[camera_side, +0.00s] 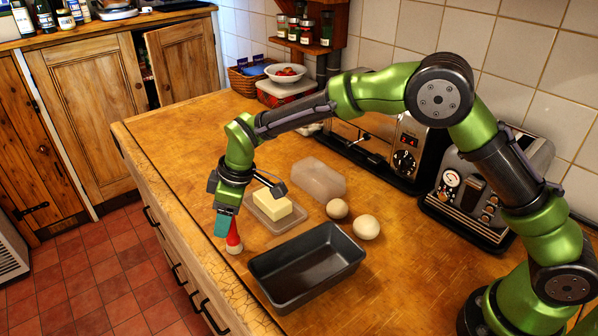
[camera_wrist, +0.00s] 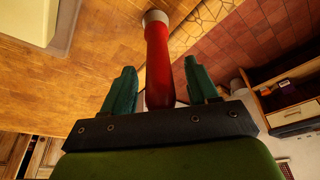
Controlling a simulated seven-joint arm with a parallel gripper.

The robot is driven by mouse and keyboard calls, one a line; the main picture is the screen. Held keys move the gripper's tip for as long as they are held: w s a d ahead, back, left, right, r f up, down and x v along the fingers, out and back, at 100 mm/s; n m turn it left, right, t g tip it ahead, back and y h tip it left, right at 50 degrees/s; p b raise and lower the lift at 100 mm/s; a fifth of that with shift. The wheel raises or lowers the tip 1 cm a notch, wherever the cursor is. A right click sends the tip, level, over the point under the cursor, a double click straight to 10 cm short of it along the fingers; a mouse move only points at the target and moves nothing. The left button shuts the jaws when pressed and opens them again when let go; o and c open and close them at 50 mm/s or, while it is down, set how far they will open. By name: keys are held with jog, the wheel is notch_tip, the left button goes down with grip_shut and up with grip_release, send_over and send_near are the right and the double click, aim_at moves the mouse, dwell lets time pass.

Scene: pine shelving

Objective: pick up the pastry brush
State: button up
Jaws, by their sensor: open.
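The pastry brush (camera_side: 233,234) has a red handle and a pale end, which is lowest. It is at the counter's front edge, to the left of the dark loaf tin. In the wrist view the red handle (camera_wrist: 158,45) runs between the two green fingers, with its pale end farthest from me. My gripper (camera_side: 223,229) is at the brush and partly hides it in the side view. In the wrist view my gripper (camera_wrist: 159,68) is open, with a finger on each side of the handle and visible gaps beside it.
The loaf tin (camera_side: 287,286) stands to the right of the brush. Butter (camera_side: 271,202) on a dish (camera_side: 296,217), a clear tub (camera_side: 322,177) and two eggs (camera_side: 367,227) are behind. A toaster (camera_side: 399,160) stands against the wall. The counter's front edge drops to the tiled floor.

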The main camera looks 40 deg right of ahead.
grip_shut()
dwell(0.3)
jog(key=shift+r, duration=0.1)
notch_tip(320, 180, up, 10)
jog(key=shift+f, duration=0.1)
dwell(0.3)
